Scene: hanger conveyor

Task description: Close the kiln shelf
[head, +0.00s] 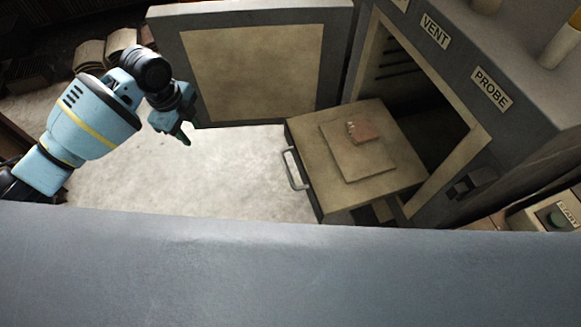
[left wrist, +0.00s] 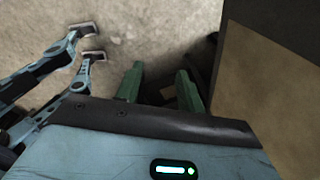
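The kiln shelf (head: 308,150) is pulled out of the kiln's dark opening in the head view. Its metal handle (head: 290,168) is on the left front face. A flat tile (head: 345,158) with a small reddish-brown block (head: 363,132) lies on the shelf. My left gripper (head: 185,137) is left of the shelf, apart from the handle, above the pale floor. In the left wrist view its two green fingers (left wrist: 158,76) stand apart with nothing held between them. My right gripper is not seen.
The kiln (head: 460,135) stands at the right with VENT and PROBE labels. Its open door (head: 335,60) stands behind the shelf. Pale floor (head: 225,180) between gripper and shelf is clear.

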